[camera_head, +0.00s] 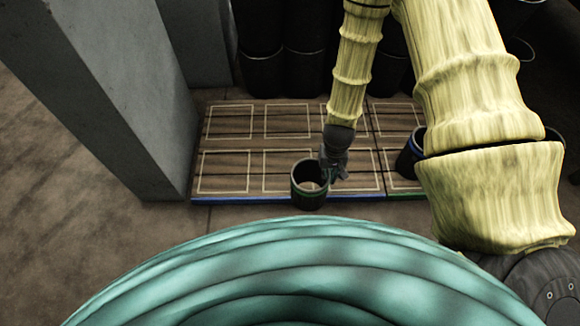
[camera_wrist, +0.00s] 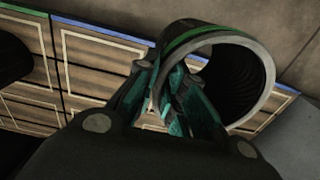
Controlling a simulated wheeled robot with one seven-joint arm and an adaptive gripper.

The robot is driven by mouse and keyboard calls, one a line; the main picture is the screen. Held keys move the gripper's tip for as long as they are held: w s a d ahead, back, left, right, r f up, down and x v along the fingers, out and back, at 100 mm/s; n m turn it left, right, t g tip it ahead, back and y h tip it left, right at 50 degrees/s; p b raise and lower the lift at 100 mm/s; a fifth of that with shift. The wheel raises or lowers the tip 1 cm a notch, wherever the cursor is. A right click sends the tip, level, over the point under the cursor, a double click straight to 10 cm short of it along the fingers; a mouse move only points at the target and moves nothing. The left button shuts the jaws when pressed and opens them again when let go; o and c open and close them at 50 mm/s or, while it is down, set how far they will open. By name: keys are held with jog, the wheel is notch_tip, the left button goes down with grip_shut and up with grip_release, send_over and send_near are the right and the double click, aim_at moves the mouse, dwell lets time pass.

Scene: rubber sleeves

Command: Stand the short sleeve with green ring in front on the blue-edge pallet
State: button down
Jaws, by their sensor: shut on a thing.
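The short black sleeve with a green ring (camera_head: 308,196) is upright in the head view, open end up, over the front edge of the blue-edge pallet (camera_head: 232,198). My gripper (camera_head: 333,166) is at its right side. In the wrist view my gripper (camera_wrist: 168,88) is shut on the sleeve's wall, and the green ring (camera_wrist: 208,34) shows near the rim. The sleeve overlaps the front row of outlined cells and the blue edge. I cannot tell whether its base touches the pallet or hangs above it.
A green-edge pallet (camera_head: 408,196) adjoins on the right, with a blue-ringed sleeve (camera_head: 408,158) on it, partly behind my arm. Tall dark sleeves (camera_head: 262,70) stand behind the pallets. A grey pillar (camera_head: 120,90) rises at the left. The blue-edge pallet's left cells are bare.

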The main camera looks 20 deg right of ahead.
jog(key=shift+w+f, duration=0.2)
jog(key=shift+w, duration=0.05)
jog(key=w+a+f+b, duration=0.1)
jog(key=w+f+b, duration=0.1)
jog(key=w+b, duration=0.2)
jog(key=w+a+f+b, duration=0.2)
jog(key=w+b, duration=0.1)
jog(key=w, duration=0.8)
jog(key=shift+f+b, duration=0.35)
jog(key=c, duration=1.5)
grip_release()
jog(key=shift+f, duration=0.1)
